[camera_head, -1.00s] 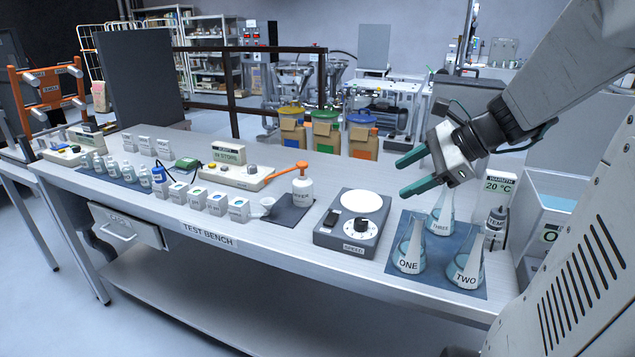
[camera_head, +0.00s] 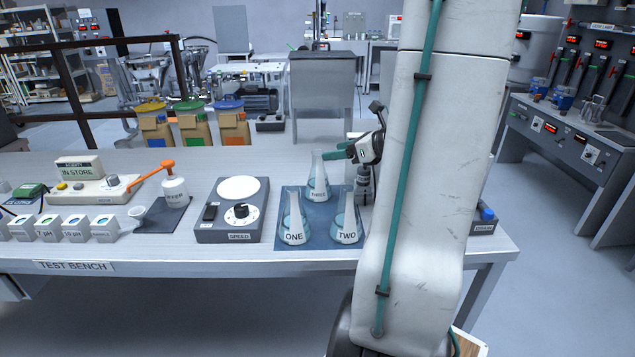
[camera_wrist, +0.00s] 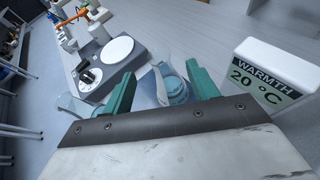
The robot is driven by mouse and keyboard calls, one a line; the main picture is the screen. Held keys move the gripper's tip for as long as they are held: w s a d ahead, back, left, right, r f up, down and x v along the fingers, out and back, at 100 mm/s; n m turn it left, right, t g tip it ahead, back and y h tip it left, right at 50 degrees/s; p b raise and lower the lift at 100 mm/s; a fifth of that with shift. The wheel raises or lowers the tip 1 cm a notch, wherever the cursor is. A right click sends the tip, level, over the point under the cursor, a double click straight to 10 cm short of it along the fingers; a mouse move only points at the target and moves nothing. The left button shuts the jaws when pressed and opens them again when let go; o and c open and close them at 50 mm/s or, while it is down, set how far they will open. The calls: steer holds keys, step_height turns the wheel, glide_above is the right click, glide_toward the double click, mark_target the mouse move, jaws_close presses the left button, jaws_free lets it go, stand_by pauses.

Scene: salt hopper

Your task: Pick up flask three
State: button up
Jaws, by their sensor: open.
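Flask three (camera_head: 318,182), a clear conical flask with pale blue liquid, stands upright at the back of the blue mat (camera_head: 322,222). Flask one (camera_head: 294,222) and flask two (camera_head: 347,224) stand in front of it. My gripper (camera_head: 336,154), with teal fingers, is just right of flask three's neck in the head view. In the wrist view my gripper (camera_wrist: 160,70) is open, and a clear flask (camera_wrist: 174,88) shows between its fingers. Its label is not readable there, and I cannot tell whether the fingers touch it.
A speed-dial stirrer (camera_head: 232,210) with a white round plate sits left of the mat. The warmth display (camera_wrist: 272,75) stands close to the right finger. My arm hides much of the bench's right end.

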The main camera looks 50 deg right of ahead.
mark_target(321, 153)
steer(key=x, duration=0.6)
steer(key=shift+w+a+f, duration=0.1)
steer(key=shift+w, duration=0.2)
jaws_close()
